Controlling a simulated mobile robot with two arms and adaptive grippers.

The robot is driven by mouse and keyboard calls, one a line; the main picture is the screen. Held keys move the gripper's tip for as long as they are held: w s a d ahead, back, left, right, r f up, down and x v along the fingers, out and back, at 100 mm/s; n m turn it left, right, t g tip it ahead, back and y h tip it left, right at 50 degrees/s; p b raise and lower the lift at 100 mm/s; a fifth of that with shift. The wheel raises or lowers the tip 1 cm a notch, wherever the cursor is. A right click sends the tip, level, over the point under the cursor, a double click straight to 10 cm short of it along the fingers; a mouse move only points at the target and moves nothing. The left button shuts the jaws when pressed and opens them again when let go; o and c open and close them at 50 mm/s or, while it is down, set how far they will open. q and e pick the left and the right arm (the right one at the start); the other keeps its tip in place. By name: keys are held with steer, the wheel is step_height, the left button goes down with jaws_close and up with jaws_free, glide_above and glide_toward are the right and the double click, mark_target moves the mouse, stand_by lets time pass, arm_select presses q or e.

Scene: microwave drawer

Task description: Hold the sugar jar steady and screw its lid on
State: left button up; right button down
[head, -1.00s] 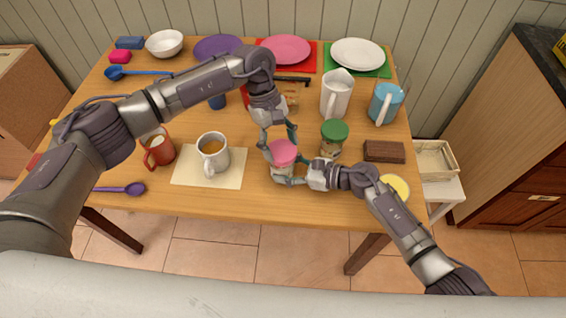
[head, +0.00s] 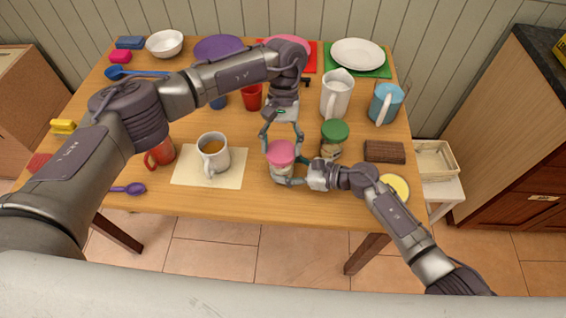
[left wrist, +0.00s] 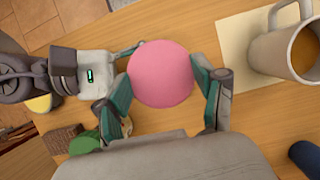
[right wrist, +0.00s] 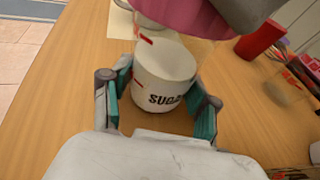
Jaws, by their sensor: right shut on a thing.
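The sugar jar (right wrist: 165,75) is clear glass with white contents and a "SUGA…" label, the rest hidden by a finger. It stands upright near the table's front middle. My right gripper (head: 288,179) is shut around its lower body from the right. The pink lid (head: 281,152) sits on top of the jar; I cannot tell how tightly. It shows as a round disc in the left wrist view (left wrist: 160,74). My left gripper (head: 282,140) is above the jar, pointing down, its fingers spread on either side of the lid, apparently not clamped.
A green-lidded jar (head: 334,134) stands close to the right. A mug of brown drink (head: 213,155) stands on a cream mat (head: 182,178) to the left. A white pitcher (head: 336,95), a blue pitcher (head: 385,103) and a brown block (head: 385,151) are further right.

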arm_select(q)
steer(key=shift+o, duration=1.3)
steer(key=shift+s+a+f, duration=0.15)
steer(key=shift+s, duration=0.05)
steer(key=shift+o, duration=0.6)
steer(key=shift+w, duration=0.15)
steer(key=n+h, duration=0.2)
steer(key=n, duration=0.3)
steer(key=n+t+h, duration=0.1)
steer(key=n, duration=0.2)
steer(key=n+t, duration=0.1)
steer(key=n, duration=0.2)
steer(key=shift+h, duration=0.4)
steer(key=n+t, duration=0.1)
steer(key=n, duration=0.2)
steer(key=n+t, duration=0.1)
steer(key=n, duration=0.1)
steer(key=shift+n+h, duration=0.4)
steer(key=n+t, duration=0.2)
steer(key=n, duration=0.4)
